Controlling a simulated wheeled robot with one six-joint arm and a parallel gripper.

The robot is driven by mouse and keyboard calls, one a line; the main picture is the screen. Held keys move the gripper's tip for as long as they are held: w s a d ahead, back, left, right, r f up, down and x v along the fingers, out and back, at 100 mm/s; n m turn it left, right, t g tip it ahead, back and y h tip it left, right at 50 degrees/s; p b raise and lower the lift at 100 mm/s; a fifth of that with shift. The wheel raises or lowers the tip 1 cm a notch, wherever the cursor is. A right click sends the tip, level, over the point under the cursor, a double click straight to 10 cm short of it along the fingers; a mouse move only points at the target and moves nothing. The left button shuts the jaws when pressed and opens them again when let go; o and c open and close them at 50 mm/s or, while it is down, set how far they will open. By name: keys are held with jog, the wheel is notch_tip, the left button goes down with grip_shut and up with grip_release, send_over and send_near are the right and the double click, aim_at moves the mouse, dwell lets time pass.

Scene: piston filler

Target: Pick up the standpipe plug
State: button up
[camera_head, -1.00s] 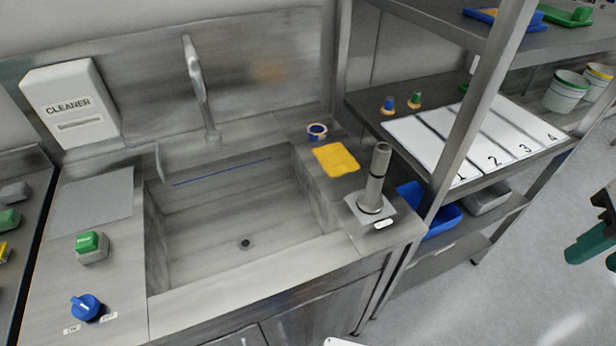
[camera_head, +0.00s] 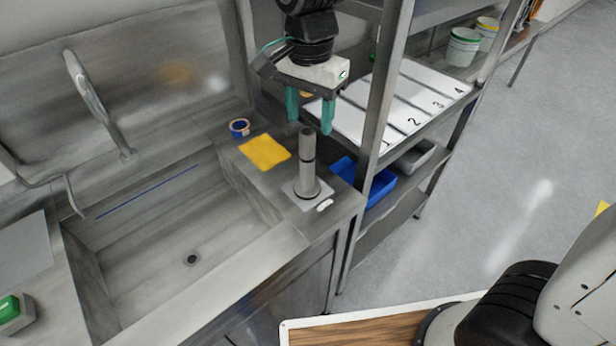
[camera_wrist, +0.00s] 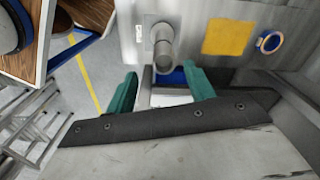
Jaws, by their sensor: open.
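The standpipe plug (camera_head: 307,160) is a grey upright cylinder with a dark ring. It stands on a light square plate (camera_head: 292,191) on the steel counter right of the sink. In the wrist view the plug (camera_wrist: 163,50) shows ahead of the fingers, above the gap between them in the picture. My gripper (camera_head: 309,128) has two teal fingers, spread open and empty. In the head view it hangs over the plug's top, with the fingertips at about its height in the picture. The fingers also show in the wrist view (camera_wrist: 162,85).
A yellow cloth (camera_head: 264,152) and a roll of blue tape (camera_head: 239,128) lie left of the plug. The sink basin (camera_head: 150,250) is further left. A shelf post (camera_head: 385,90) stands close on the right, with a blue bin (camera_head: 372,183) below.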

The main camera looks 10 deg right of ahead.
aim_at(307, 144)
jog(key=f, duration=0.7)
jog(key=shift+w+a+f, duration=0.15)
jog(key=shift+w+f, duration=0.1)
jog(key=shift+f, duration=0.1)
grip_shut()
